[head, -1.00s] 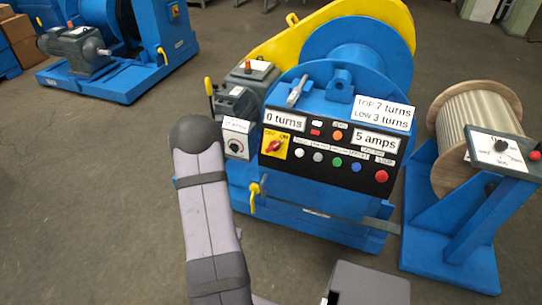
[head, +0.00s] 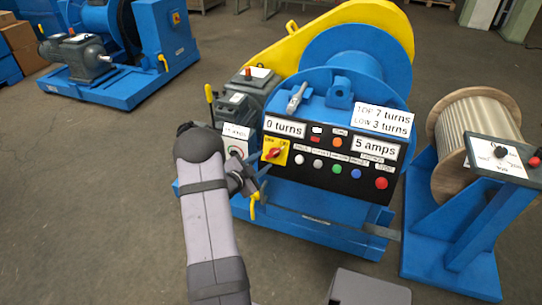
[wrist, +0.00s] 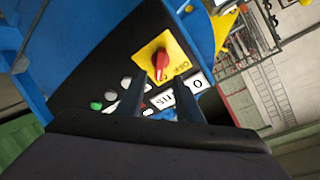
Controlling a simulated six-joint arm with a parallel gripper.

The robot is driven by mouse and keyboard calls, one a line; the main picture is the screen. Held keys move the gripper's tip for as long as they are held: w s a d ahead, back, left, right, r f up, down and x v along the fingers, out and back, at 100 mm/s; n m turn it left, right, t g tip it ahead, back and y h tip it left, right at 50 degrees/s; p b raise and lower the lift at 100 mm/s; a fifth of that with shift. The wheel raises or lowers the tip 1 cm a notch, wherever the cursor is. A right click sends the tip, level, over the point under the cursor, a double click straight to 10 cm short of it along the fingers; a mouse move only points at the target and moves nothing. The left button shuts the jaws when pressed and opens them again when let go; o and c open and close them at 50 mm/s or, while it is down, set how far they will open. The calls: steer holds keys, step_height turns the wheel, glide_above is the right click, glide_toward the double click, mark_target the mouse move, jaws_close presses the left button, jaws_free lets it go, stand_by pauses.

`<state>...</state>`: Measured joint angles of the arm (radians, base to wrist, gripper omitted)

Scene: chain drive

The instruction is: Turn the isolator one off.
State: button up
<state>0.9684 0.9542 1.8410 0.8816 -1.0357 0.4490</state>
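The isolator is a red rotary knob (head: 273,153) on a yellow plate at the left end of the black control panel (head: 335,165). The knob also shows in the wrist view (wrist: 160,64), above my fingertips. I cannot read its setting surely. My gripper (head: 262,172) is just below and left of the yellow plate, partly hidden by my arm. In the wrist view my gripper (wrist: 158,88) has two dark fingers apart with nothing between them. The fingertips look short of the knob; I cannot tell the exact distance.
Several push buttons, including a red one (head: 381,183), line the panel right of the isolator. A small dial box (head: 236,142) stands left of it. A yellow-handled lever (head: 254,198) is below. A wooden reel (head: 470,135) stands at the right.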

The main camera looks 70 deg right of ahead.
mark_target(273, 154)
steer(key=shift+p+x, duration=0.3)
steer(key=shift+x, duration=3.35)
steer(key=shift+c, duration=0.6)
jaws_close()
